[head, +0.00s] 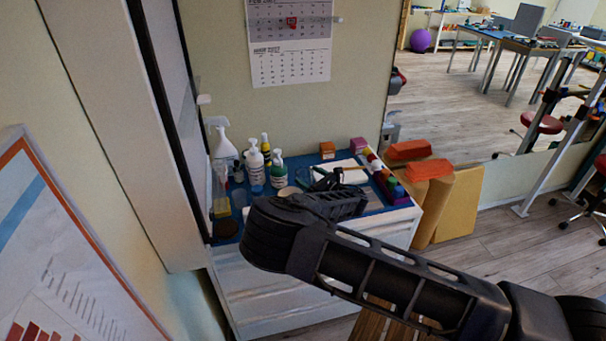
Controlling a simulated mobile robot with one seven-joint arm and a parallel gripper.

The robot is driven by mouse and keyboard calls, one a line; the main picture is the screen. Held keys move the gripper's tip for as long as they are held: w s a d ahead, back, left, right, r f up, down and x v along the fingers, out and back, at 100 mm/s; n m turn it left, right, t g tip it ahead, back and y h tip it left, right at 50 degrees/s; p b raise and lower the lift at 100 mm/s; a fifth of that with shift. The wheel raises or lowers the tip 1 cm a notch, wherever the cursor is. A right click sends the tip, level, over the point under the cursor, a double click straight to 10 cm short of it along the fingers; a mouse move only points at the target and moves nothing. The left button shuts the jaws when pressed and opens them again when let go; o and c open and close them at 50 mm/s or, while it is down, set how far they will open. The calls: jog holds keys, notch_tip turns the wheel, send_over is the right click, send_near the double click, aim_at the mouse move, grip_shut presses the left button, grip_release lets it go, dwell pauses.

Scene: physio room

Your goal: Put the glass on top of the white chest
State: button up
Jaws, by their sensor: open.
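The white chest (260,287) stands against the wall, with a blue top crowded with bottles and small items. I cannot clearly make out a glass; a faint, clear, bluish shape (239,198) at the left of the top may be one. My black arm reaches in from the lower right, bends over the chest's front edge and hides part of its top and front. My gripper (326,180) is above the middle of the blue top, small and dark. Its jaws are open, and I see nothing held between them.
Several bottles, including a white spray bottle (223,148) and a green-labelled bottle (277,170), stand at the back left. An orange box (327,150) and a white pad (345,171) are behind my gripper. Orange blocks (428,169) lie right of the chest. A mirror covers the right wall.

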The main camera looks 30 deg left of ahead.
jog(key=v, duration=0.7)
jog(key=shift+d, duration=0.25)
